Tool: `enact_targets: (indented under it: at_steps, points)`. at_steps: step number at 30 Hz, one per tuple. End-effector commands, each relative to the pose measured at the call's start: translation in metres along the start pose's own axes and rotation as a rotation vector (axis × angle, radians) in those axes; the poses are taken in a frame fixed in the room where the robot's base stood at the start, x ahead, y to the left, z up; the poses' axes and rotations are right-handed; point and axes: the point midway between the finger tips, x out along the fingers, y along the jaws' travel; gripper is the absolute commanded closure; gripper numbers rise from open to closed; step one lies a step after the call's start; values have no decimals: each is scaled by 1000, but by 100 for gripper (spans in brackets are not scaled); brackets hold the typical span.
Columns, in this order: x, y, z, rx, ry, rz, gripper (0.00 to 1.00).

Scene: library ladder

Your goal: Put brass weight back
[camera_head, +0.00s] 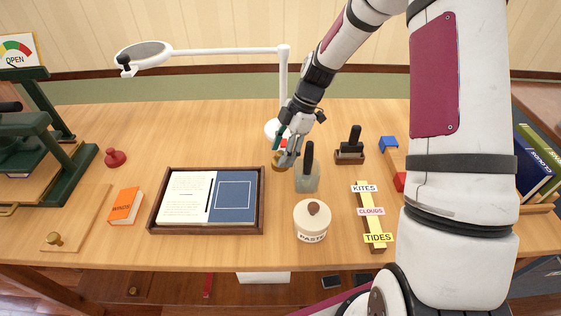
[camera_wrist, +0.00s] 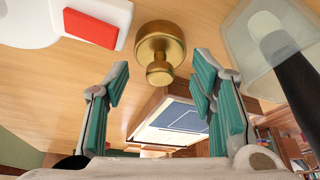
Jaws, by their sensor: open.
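The brass weight (camera_head: 277,164) stands on the table between the lamp base and a glass jar, partly hidden by my gripper (camera_head: 287,154). In the wrist view the weight (camera_wrist: 160,48) shows as a round brass body with a small knob, just ahead of the gap between the fingertips. My gripper (camera_wrist: 159,85) is open, with one teal-padded finger to each side of the weight's line. The fingers do not appear to hold it.
A jar with a black-handled brush (camera_head: 307,176) stands close right of the weight. A framed book tray (camera_head: 263,212), paste pot (camera_head: 312,221) and label strip (camera_head: 364,203) lie nearer.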

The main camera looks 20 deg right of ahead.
Motion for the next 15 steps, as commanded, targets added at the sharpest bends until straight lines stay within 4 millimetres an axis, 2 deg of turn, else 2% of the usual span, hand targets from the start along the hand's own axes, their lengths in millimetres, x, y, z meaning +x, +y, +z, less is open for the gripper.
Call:
enact_targets:
  at_steps: [3, 11, 13, 15]
  points:
    - [12, 0, 0, 0, 0, -1, 49]
    - [15, 0, 1, 1, -1, 1, 49]
    - [15, 0, 1, 1, -1, 1, 61]
    - [15, 0, 1, 1, -1, 1, 76]
